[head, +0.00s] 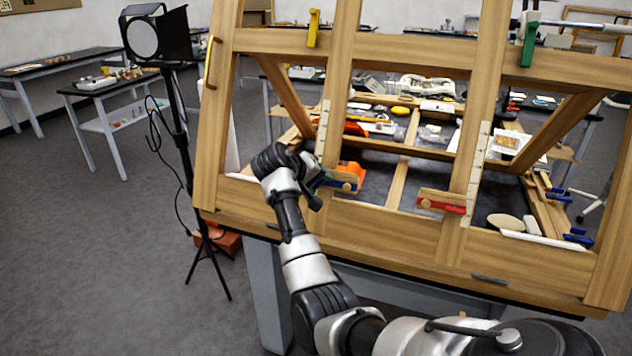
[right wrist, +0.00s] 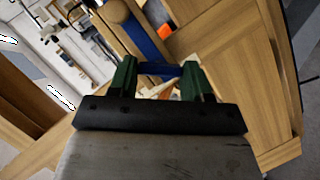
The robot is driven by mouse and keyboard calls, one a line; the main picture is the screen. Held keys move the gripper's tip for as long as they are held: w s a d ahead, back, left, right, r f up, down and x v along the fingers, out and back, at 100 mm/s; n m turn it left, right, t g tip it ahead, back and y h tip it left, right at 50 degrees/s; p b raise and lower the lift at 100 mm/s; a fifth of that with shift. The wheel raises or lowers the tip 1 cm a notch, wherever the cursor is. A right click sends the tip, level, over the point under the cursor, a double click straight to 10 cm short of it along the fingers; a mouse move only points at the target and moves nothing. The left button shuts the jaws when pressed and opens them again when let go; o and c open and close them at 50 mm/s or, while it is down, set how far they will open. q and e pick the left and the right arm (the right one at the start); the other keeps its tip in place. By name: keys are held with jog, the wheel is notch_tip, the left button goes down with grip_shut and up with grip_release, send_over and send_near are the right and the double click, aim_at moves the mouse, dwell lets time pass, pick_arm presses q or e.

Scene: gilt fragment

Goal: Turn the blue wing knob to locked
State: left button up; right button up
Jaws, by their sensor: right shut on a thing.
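The blue wing knob (head: 345,186) sits on the lower left part of a wooden frame (head: 400,240), on a small wooden block. It lies close to level in the head view, and my gripper partly hides it. My right gripper (head: 318,181) is at its left end, shut on it. In the right wrist view, the blue knob (right wrist: 158,69) shows between the two green fingertips of my right gripper (right wrist: 159,76). No lock marking is readable. My left gripper is not in view.
A red wing knob (head: 440,202) lies level to the right. A yellow knob (head: 313,28) and a green knob (head: 530,44) stand upright on the top rail. Clamps and small items lie behind the frame. A lamp stand (head: 180,130) is at the left, with open floor beyond.

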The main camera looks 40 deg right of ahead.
jog(key=m+y, duration=0.1)
jog(key=m, duration=0.1)
jog(key=m+t, duration=0.1)
jog(key=m, duration=0.1)
jog(key=shift+s+d+r+y, duration=0.1)
jog(key=shift+s+r+y, duration=0.1)
jog(key=shift+y, duration=0.2)
jog(key=shift+m+t+y+p, duration=0.55)
jog(key=shift+m+t, duration=0.45)
jog(key=shift+m, duration=0.8)
jog(key=o, duration=0.9)
jog(key=shift+b+v, duration=1.25)
jog(key=shift+v, duration=4.15)
jog(key=shift+s+f, duration=0.1)
